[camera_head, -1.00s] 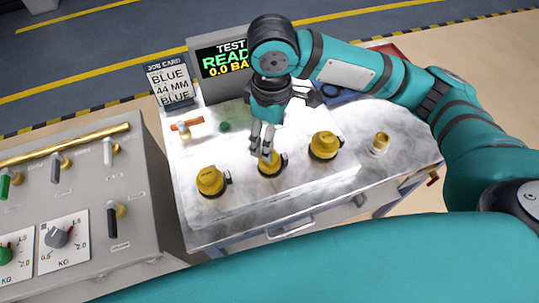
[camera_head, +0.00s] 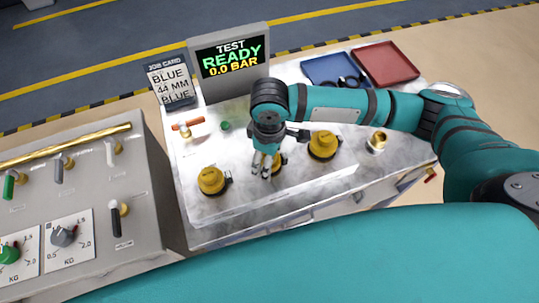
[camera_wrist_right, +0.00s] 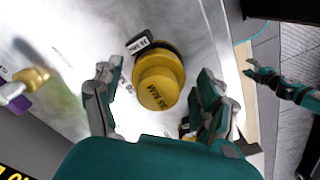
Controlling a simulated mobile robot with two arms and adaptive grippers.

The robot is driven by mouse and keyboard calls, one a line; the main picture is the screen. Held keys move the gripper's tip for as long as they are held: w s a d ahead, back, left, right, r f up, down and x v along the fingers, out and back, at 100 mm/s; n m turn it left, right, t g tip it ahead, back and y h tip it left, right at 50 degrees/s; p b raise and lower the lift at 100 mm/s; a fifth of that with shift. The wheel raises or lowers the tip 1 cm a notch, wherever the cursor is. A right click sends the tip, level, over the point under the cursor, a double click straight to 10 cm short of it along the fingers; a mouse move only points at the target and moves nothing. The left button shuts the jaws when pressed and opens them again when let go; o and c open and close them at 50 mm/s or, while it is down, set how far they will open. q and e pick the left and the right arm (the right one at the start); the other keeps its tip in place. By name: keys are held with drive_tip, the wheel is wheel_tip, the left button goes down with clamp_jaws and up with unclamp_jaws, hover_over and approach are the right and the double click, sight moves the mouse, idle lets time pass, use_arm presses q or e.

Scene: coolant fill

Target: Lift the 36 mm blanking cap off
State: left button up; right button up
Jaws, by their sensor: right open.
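Three yellow blanking caps stand on the pale worktop in the head view: a left cap (camera_head: 211,180), a middle cap (camera_head: 281,161) and a right cap (camera_head: 323,145). My right gripper (camera_head: 265,168) is down at the middle cap and hides part of it. In the right wrist view a yellow cap (camera_wrist_right: 160,80), whose upside-down lettering appears to read 36 MM, sits between the spread fingers of my open right gripper (camera_wrist_right: 158,100), with gaps at both sides. My left gripper (camera_wrist_right: 256,82) seems to show small at the right of that view; its jaw state is unclear.
A display (camera_head: 231,53) reads TEST READY 0.0 BAR, beside a job card (camera_head: 170,82). A blue tray (camera_head: 335,68) and a red tray (camera_head: 386,64) lie at the back right. A brass fitting (camera_head: 377,141) stands right of the caps. A valve panel (camera_head: 85,205) is at the left.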

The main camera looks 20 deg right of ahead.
drive_tip(key=shift+c, duration=0.2)
drive_tip(key=c, duration=1)
drive_tip(key=shift+w+r, duration=0.1)
